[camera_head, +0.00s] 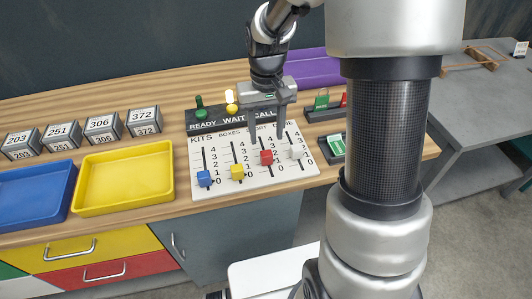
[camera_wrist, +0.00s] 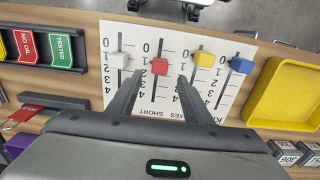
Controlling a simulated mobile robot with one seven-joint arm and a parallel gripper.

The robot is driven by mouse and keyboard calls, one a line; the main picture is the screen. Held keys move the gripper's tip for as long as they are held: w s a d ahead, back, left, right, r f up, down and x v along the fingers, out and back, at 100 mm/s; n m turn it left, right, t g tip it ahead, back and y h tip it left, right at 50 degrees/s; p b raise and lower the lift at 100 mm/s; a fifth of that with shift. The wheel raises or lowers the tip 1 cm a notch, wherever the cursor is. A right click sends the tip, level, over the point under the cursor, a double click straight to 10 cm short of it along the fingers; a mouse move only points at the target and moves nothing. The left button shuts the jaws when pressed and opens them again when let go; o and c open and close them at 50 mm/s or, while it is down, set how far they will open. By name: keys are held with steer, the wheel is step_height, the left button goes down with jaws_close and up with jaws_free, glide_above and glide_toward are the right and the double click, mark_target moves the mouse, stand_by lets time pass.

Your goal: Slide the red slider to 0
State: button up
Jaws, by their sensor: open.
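The red slider (camera_head: 267,157) is a small red block on a white panel (camera_head: 222,188) with four numbered tracks; it also shows in the wrist view (camera_wrist: 160,67). It stands away from the 0 end, around 1 to 2; its exact mark is hard to read. My gripper (camera_head: 267,139) is open above the panel, fingers pointing down. In the wrist view the gripper fingertips (camera_wrist: 159,75) lie on either side of the red slider in the picture, with nothing held. I cannot tell whether they touch it or how high they are.
A yellow slider (camera_head: 237,172) and a blue slider (camera_head: 204,178) stand left of the red one, a white slider (camera_head: 296,152) to its right. Green and yellow knobs (camera_head: 231,107) rise behind the panel. A yellow tray (camera_head: 125,207) lies to the left.

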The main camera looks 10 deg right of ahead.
mark_target(267, 154)
step_height(267, 154, down, 9)
steer(key=shift+r+b, duration=0.1)
steer(key=shift+b, duration=0.3)
jaws_close()
steer(key=shift+s, duration=0.15)
